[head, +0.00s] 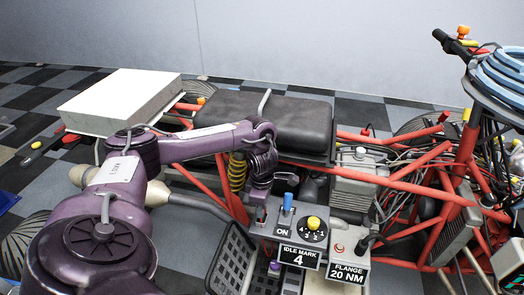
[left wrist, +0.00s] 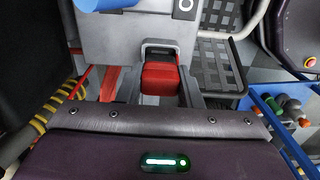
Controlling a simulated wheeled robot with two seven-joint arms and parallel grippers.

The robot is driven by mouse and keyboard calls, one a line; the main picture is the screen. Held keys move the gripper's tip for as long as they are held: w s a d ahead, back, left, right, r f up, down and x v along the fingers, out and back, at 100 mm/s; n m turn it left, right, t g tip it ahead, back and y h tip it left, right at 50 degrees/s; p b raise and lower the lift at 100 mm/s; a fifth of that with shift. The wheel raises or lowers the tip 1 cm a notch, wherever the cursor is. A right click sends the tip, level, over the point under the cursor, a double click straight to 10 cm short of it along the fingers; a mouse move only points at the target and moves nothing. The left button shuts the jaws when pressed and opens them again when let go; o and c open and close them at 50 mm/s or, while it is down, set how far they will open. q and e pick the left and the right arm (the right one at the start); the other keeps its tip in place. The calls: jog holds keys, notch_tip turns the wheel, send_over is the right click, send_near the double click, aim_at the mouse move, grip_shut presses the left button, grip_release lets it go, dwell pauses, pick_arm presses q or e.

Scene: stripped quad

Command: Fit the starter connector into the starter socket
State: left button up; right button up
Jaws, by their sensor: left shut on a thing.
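My left gripper (head: 260,212) points down at the left end of the grey control box (head: 262,228) in the head view. In the left wrist view, my left gripper (left wrist: 160,88) is shut on a red block (left wrist: 160,77), which looks like the starter connector. In the head view the fingers largely hide this spot. My right gripper is not in view.
A blue lever (head: 288,201) and a yellow knob (head: 313,223) stand on the box beside the gripper. Red frame tubes (head: 208,178), a yellow spring (head: 238,172) and the black seat (head: 270,120) are close by. A black slatted footrest (head: 232,262) lies in front.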

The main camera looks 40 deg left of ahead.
pick_arm(q)
jog(key=shift+f+b, duration=1.25)
jog(key=shift+f, duration=0.25)
jog(key=o, duration=1.1)
jog(key=shift+c, duration=0.2)
notch_tip(320, 180, up, 8)
jog(key=p, duration=0.3)
jog(key=shift+f, duration=0.1)
